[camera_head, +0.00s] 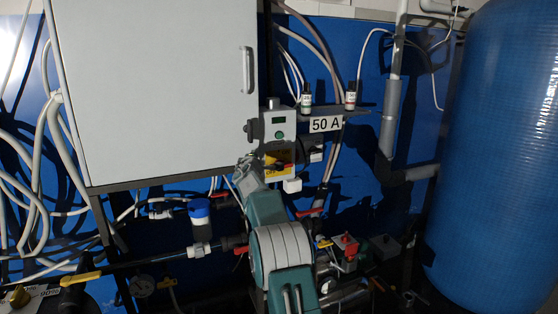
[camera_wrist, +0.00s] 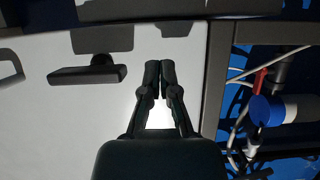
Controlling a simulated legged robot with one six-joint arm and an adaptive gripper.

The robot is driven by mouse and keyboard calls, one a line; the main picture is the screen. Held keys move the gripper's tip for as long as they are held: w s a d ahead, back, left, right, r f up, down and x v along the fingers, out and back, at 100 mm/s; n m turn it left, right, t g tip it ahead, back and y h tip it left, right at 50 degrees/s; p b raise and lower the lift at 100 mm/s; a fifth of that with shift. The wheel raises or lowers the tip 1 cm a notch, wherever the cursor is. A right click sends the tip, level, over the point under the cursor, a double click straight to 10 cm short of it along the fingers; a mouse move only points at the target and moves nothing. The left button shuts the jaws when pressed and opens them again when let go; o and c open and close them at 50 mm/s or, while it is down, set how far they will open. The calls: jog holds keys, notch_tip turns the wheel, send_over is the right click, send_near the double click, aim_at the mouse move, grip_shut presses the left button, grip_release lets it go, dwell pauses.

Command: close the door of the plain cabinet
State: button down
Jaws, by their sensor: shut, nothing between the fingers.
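The plain cabinet (camera_head: 160,90) is a large pale grey box at the upper left in the head view. Its door front faces me, with a grey handle (camera_head: 247,70) near the right edge. No open gap shows at the door's edge, though I cannot tell if it is fully shut. My gripper (camera_head: 246,161) is by the cabinet's lower right corner, partly hidden by my arm. In the wrist view my gripper (camera_wrist: 160,68) has its fingertips together and empty, in front of the pale panel (camera_wrist: 60,120). I cannot tell whether they touch it.
Right of the cabinet are a grey control box (camera_head: 278,124), a "50 A" label (camera_head: 325,124) and two small bottles on a shelf. A blue tank (camera_head: 500,150) fills the right side. Pipes and a blue-capped fitting (camera_head: 199,210) lie below the cabinet.

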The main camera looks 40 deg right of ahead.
jog(key=s+d, duration=0.5)
jog(key=s, duration=0.2)
jog(key=shift+s+d, duration=0.15)
jog(key=shift+s, duration=0.2)
jog(key=s+a+r+m+g+h, duration=0.1)
jog(key=s+a+r+m+g, duration=0.1)
jog(key=s+a+r+m, duration=0.45)
jog(key=s+a+r+m+g+h, duration=0.1)
jog(key=s+a+r+m+g, duration=0.2)
jog(key=s+a, duration=0.6)
jog(key=s+a+f+g+y, duration=0.1)
jog(key=s+a+f+y, duration=0.3)
jog(key=s+a, duration=0.4)
jog(key=s+a+f+m+g+y, duration=0.1)
jog(key=s+a+f+y, duration=0.3)
jog(key=s, duration=0.9)
jog(key=s+a+f+g+y, duration=0.2)
jog(key=s+a+f+y, duration=0.2)
jog(key=s+a+f, duration=0.5)
jog(key=s+a, duration=0.1)
jog(key=a, duration=0.1)
jog(key=shift+s+a, duration=0.3)
jog(key=shift+s, duration=0.05)
jog(key=shift+m, duration=0.25)
